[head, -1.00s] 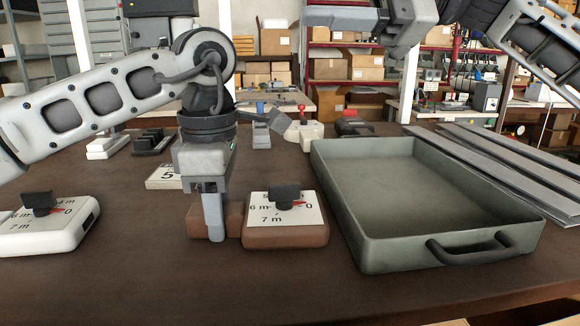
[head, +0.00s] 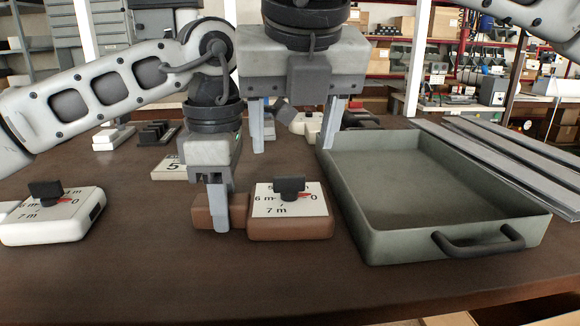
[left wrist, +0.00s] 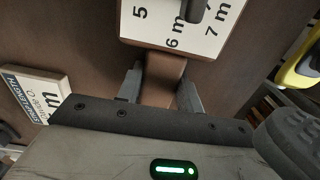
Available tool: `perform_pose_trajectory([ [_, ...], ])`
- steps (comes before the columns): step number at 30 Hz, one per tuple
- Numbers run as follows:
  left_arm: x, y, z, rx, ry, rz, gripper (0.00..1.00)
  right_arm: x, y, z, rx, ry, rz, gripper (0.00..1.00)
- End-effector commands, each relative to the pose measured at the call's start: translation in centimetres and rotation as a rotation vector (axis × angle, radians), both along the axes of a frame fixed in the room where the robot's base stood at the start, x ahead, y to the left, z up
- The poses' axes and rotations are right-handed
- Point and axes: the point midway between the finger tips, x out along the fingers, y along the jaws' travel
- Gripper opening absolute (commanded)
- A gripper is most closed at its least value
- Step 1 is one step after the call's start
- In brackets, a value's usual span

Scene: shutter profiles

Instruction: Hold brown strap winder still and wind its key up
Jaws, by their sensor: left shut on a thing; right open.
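The brown strap winder (head: 291,229) sits on the table with a white dial face and a black key (head: 290,187) standing on top. A red pointer on the dial is near 0. My left gripper (head: 219,222) is shut on the brown block at the winder's left side. The left wrist view shows its two fingers (left wrist: 160,90) on either side of that brown block (left wrist: 163,75), and part of the dial above. My right gripper (head: 297,125) is open and empty, pointing down above and behind the winder, its fingers well apart.
A grey-green tray (head: 375,245) with a black handle stands right of the winder. A white winder (head: 60,230) lies at the left. Grey profiles (head: 490,150) lie at the right. A numbered white piece (head: 170,174) is behind my left gripper. The table front is clear.

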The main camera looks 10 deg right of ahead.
Motion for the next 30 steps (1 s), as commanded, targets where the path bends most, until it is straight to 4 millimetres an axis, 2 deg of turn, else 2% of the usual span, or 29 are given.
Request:
perform_pose_trajectory([
  [3,0.0,0.0,0.0,-0.001,-0.001,0.000,0.09,0.9,0.0,-2.3,-0.001,0.004,0.001,0.60],
  [9,0.0,0.0,0.0,-0.001,-0.001,0.000,0.09,2.1,0.1,-5.0,0.001,0.001,-0.001,0.60],
  [15,0.0,0.0,0.0,0.000,-0.001,0.000,0.09,2.5,0.2,-6.0,0.002,0.001,0.000,0.60],
  [22,0.0,0.0,0.0,0.000,-0.001,0.000,0.09,2.5,0.2,-6.0,0.003,0.001,0.000,0.60],
  [23,0.0,0.0,0.0,0.000,-0.001,0.000,0.09,2.5,0.2,-6.0,0.003,0.001,0.000,0.57],
  [27,0.0,0.0,0.0,0.000,-0.001,0.000,0.09,2.5,0.2,-6.0,0.003,0.001,0.000,0.18],
  [30,0.0,0.0,0.0,0.000,-0.001,0.000,0.09,2.5,0.2,-6.0,0.003,0.001,0.000,0.15],
])
